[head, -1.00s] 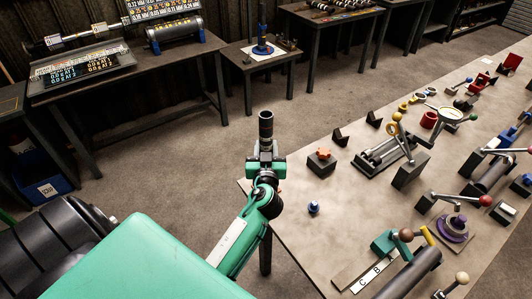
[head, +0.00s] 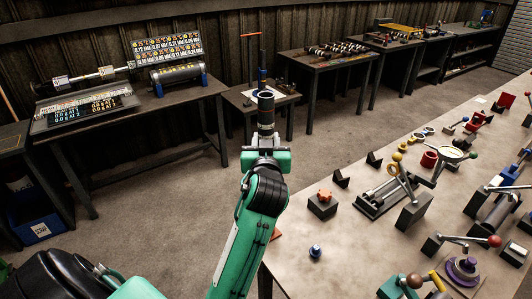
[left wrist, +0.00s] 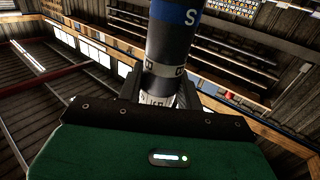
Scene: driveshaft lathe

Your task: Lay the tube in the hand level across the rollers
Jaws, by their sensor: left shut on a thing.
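The tube (head: 266,115) is dark and stands upright in my left gripper (head: 266,148), which is shut on its lower part. In the left wrist view, the tube (left wrist: 170,45) rises between the dark fingers of the gripper (left wrist: 160,92). It has a blue band marked with an S and white marker bands lower down. The tube is in the air, left of the long workbench and in front of the back tables. I cannot tell for sure which fixture has the rollers; a grey frame with parallel bars (head: 380,200) lies on the workbench. My right gripper is not in view.
The long workbench (head: 345,265) on the right holds several clamps, blocks and levers. A left table (head: 150,112) carries a shaft, a dark cylinder with blue ends (head: 176,76) and number panels. A small table (head: 262,100) stands behind the tube. Open floor lies between.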

